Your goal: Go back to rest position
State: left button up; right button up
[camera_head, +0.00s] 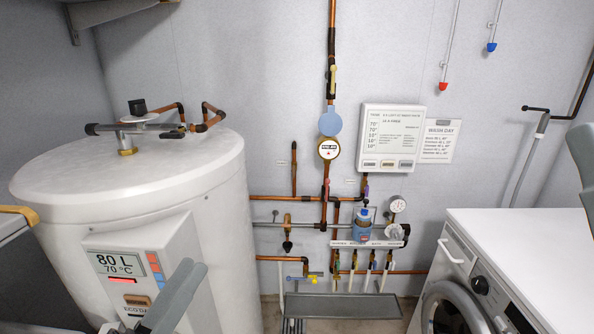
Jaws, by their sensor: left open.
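The boiler's display (119,264) reads 80 L and 70 °C. My right gripper is not in view; only a grey piece, likely of my right arm, shows at the right edge.
Copper pipes with a round meter (328,149), valves and a gauge (397,204) run along the back wall. A white control box (389,137) and a paper sign (438,141) hang there. A white washing machine (520,250) stands at right. A grey tray (343,306) lies low in the middle.

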pick_arm(q)
jog(key=s+d+r+m+t+p, duration=0.1)
jog(key=s+d+r+m+t, duration=0.3)
jog(key=r, duration=0.8)
jog(key=s+a+r+m+p, duration=0.1)
jog(key=s+r+m, duration=0.3)
jog(key=r, duration=0.8)
jog(key=s+a+r+n+t+y+p, duration=0.25)
jog(key=a+n+y, duration=0.2)
jog(key=y, duration=0.35)
notch_tip(320, 180, up, 35)
jog(key=w+p, duration=0.1)
jog(key=p, duration=3.4)
jog(key=shift+d+r+g, duration=0.15)
jog(key=shift+g, duration=0.2)
notch_tip(320, 180, down, 48)
jog(key=b, duration=4.7)
jog(key=shift+r, duration=0.25)
